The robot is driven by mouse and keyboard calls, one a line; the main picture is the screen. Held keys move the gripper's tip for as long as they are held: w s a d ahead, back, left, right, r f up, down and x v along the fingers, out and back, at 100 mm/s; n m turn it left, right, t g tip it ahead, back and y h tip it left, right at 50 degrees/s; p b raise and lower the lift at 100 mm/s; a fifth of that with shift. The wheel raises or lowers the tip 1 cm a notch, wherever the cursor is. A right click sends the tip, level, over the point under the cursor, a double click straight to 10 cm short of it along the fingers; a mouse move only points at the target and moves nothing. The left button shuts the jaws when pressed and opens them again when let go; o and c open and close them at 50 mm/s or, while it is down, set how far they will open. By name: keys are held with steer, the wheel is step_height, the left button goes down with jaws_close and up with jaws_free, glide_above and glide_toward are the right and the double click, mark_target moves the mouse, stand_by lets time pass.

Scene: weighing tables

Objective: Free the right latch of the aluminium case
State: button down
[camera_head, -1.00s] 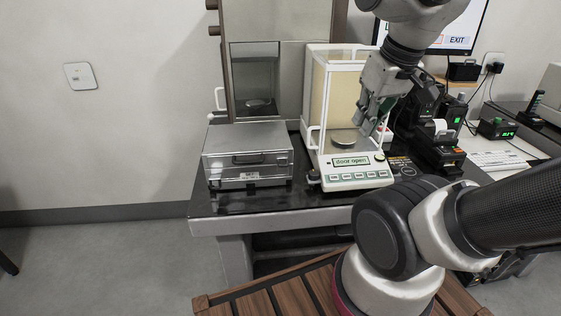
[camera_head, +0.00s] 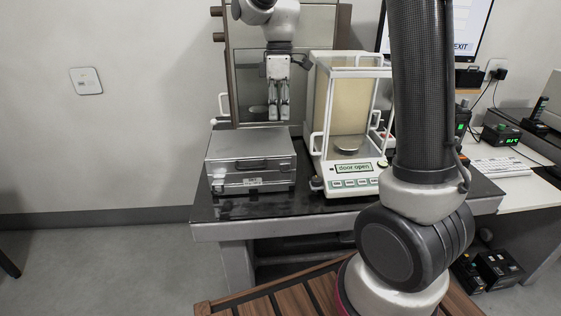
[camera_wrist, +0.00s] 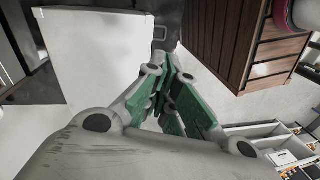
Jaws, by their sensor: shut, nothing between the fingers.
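The aluminium case (camera_head: 228,147) sits closed on the left part of the dark table, with a dark handle (camera_head: 250,163) on its front. Its right latch is too small to make out clearly in the head view. My gripper (camera_head: 279,112) points down above the right rear part of the case, apart from it. Its fingers are together and empty. The fingers hide part of that edge.
An analytical balance (camera_head: 350,182) reading "door open" stands right of the case, close by. A glass-fronted cabinet (camera_head: 245,60) rises behind the case. The dark table (camera_head: 320,207) has a narrow bare strip in front. A keyboard (camera_head: 500,166) lies farther right.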

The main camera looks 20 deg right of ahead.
steer(key=shift+s+n, duration=0.2)
steer(key=shift+n, duration=0.8)
step_height(320, 180, down, 14)
steer(key=s+a, duration=0.1)
steer(key=s, duration=0.1)
steer(key=shift+s+r, duration=0.15)
steer(key=shift+s, duration=0.2)
